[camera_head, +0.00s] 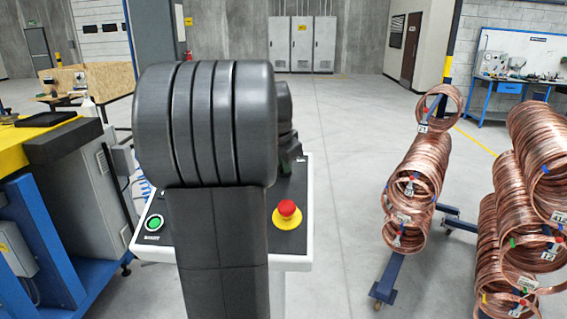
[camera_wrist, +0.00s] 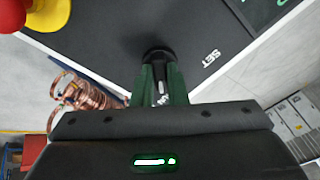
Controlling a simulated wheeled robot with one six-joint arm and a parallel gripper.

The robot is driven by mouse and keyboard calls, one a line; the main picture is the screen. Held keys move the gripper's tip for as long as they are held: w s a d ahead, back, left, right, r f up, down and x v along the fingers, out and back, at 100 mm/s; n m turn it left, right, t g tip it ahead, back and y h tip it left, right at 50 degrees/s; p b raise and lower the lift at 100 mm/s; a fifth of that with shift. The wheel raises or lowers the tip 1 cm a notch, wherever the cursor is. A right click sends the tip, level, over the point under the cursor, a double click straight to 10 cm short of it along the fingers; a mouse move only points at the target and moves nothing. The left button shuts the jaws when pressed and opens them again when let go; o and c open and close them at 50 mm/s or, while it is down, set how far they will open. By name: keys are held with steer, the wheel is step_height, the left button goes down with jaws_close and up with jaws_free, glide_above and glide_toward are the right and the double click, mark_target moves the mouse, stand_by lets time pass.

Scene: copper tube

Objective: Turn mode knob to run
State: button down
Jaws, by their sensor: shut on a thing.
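The black mode knob (camera_wrist: 157,51) stands on the dark panel face in the wrist view. My gripper (camera_wrist: 160,70) is shut on it, with its green fingers on either side. The knob's pointer cannot be made out. A white "SET" label (camera_wrist: 212,57) shows right of the knob, upside down, and other lettering between the fingers is partly covered. In the head view my arm hides the knob. The control panel (camera_head: 230,238) shows around my arm.
A red emergency stop (camera_head: 287,208) on a yellow base sits right of my arm, and a green button (camera_head: 155,222) left. Copper coils (camera_head: 415,190) hang on a rack to the right. A yellow-topped workbench (camera_head: 35,150) stands left. Open floor lies behind the panel.

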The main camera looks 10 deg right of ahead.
steer(key=c, duration=1.4)
jaws_free()
steer(key=shift+c, duration=0.2)
steer(key=v, duration=1.4)
steer(key=shift+b, duration=0.4)
steer(key=shift+w, duration=0.15)
steer(key=x, duration=1.4)
steer(key=shift+p, duration=0.4)
